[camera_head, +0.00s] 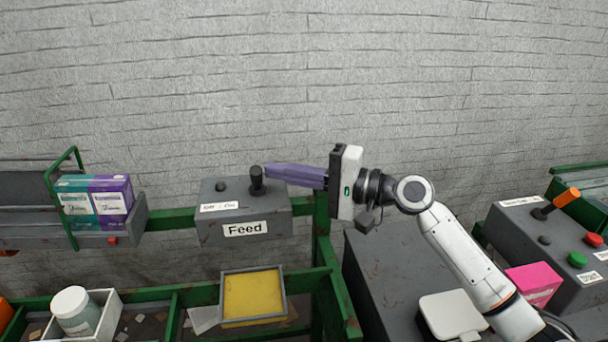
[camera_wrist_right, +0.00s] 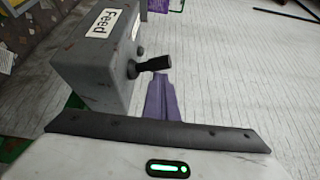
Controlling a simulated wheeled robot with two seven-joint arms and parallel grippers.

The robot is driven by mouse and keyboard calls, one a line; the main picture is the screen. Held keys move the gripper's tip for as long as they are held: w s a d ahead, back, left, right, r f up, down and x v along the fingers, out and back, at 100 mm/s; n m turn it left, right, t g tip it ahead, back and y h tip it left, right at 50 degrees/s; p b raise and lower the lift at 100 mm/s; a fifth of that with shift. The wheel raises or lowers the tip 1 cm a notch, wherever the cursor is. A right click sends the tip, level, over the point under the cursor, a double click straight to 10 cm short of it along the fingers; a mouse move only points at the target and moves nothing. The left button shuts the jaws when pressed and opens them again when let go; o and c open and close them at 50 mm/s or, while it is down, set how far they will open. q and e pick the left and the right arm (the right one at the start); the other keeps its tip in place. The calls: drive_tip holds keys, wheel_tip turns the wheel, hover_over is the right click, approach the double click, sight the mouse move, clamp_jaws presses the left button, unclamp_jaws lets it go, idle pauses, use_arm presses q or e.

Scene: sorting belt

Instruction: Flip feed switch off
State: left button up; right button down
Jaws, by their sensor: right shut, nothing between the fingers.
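The grey feed box (camera_head: 270,211) carries a "Feed" label (camera_head: 245,229) on its front and an "Off / On" label (camera_head: 219,206) on top. Its black switch lever (camera_head: 257,183) stands up near the box's right side; I cannot tell which setting it is in. My right gripper (camera_head: 268,170) has its purple fingers shut and empty, coming in from the right with the tips close beside the lever's top. In the right wrist view, the lever (camera_wrist_right: 153,65) points towards the fingers (camera_wrist_right: 160,78); contact is unclear. My left gripper is not in view.
Left of the feed box, teal and purple cartons (camera_head: 95,203) sit on a conveyor. Below are a yellow tray (camera_head: 254,294) and a white bin (camera_head: 103,319) holding a jar (camera_head: 75,311). A second control box (camera_head: 560,245) and pink box (camera_head: 534,283) are at right. Green frame rails surround the feed box.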

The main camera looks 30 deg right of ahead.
drive_tip(key=b+v, duration=0.1)
drive_tip(key=v, duration=0.7)
drive_tip(key=shift+s+d, duration=0.15)
drive_tip(key=shift+d, duration=0.1)
drive_tip(key=shift+r, duration=0.15)
